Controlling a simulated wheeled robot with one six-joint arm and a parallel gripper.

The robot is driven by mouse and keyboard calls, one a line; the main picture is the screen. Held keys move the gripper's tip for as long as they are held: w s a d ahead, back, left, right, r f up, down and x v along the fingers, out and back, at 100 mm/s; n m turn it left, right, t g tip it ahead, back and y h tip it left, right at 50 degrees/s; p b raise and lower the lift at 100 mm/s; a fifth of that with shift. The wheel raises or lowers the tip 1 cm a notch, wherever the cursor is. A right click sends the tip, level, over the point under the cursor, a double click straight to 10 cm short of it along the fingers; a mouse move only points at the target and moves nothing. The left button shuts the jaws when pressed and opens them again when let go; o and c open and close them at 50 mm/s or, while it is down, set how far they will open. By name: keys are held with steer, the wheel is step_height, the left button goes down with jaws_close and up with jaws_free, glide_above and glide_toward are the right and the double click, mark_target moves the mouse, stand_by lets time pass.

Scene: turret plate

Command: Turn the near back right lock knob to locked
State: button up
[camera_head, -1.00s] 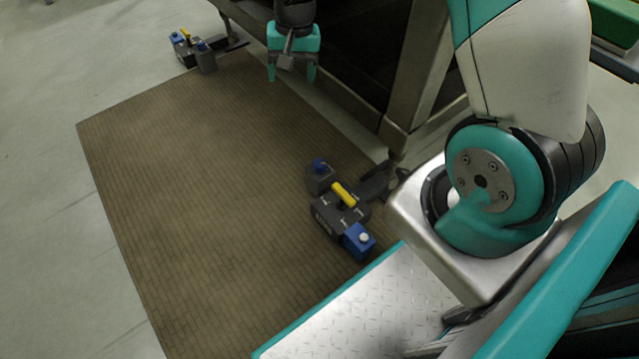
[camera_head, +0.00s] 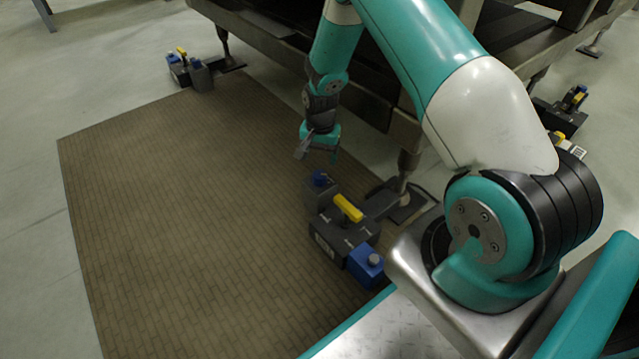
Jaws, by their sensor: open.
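The near lock unit (camera_head: 344,233) is a dark grey block on the brown mat, at the foot of a table leg. A yellow bar-shaped lock knob (camera_head: 348,208) lies across its top, slanting down to the right. Small labels sit on the top beside the knob, too small to read. A blue block with a light cap (camera_head: 366,263) is at its front end, and a blue knob (camera_head: 320,179) is on its back end. My gripper (camera_head: 319,156) points down with its fingers apart and empty. It appears above and behind the unit, apart from the yellow knob.
A similar unit (camera_head: 188,72) stands at the far left leg, and another (camera_head: 562,110) at the right. The heavy dark table's edge and leg (camera_head: 408,160) are close to my arm. The brown mat (camera_head: 180,220) is clear to the left.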

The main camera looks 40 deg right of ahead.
mark_target(320, 175)
step_height(320, 175, down, 9)
steer(key=b, duration=0.4)
steer(key=shift+r, duration=0.1)
steer(key=c, duration=0.9)
